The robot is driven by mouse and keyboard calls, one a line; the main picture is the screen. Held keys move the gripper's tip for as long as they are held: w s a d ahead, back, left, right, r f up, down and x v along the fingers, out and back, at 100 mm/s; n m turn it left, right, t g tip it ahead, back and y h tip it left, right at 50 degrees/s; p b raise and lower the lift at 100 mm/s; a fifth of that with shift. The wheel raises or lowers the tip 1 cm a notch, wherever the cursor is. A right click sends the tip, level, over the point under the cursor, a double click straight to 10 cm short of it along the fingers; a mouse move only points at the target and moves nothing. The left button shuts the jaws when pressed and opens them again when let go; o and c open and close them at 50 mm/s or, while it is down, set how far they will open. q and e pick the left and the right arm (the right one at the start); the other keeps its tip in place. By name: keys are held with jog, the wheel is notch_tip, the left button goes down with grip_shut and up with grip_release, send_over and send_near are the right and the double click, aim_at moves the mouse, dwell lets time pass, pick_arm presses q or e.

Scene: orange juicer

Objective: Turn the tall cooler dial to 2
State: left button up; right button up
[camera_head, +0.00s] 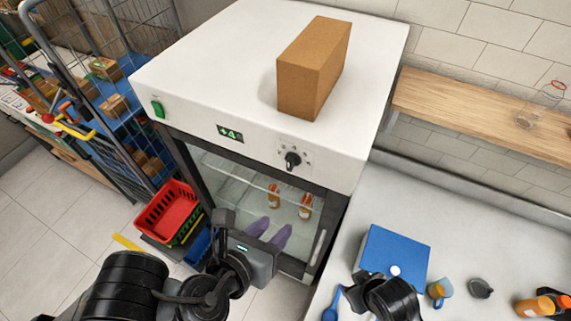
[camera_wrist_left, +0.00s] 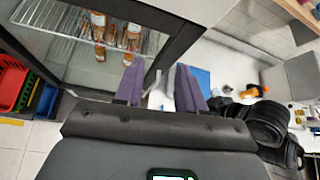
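The tall cooler (camera_head: 345,150) is a white cabinet with a glass door. Its black dial (camera_head: 292,160) sits on the upper front panel, right of a green display (camera_head: 229,133) that reads about +4. My left gripper (camera_head: 268,232), with purple fingers, is in front of the glass door, below the dial and apart from it. In the left wrist view its fingers (camera_wrist_left: 158,84) are spread with nothing between them. The dial is not in the wrist view. My right arm shows at the lower right of the head view; its fingertips cannot be made out.
A cardboard box (camera_head: 313,70) stands on the cooler. Bottles (camera_head: 304,207) are behind the glass. A blue box (camera_head: 395,255), a jug (camera_head: 439,291) and an orange bottle (camera_head: 535,306) are on the right counter. Red baskets (camera_head: 167,212) and a wire trolley (camera_head: 95,85) are at left.

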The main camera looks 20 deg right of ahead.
aim_at(289, 162)
pick_arm(q)
jog(key=w+r+m+t, duration=0.15)
jog(key=w+r, duration=0.25)
jog(key=r, duration=0.4)
jog(key=shift+t, duration=0.45)
jog(key=b+x, duration=0.2)
jog(key=x, duration=0.6)
jog(key=shift+w+d+f+b, duration=0.1)
jog(key=shift+d+f+b, duration=0.1)
jog(key=shift+b, duration=0.1)
jog(key=shift+w+d+f, duration=0.15)
jog(key=shift+w+d, duration=0.25)
jog(key=shift+w, duration=0.1)
grip_shut()
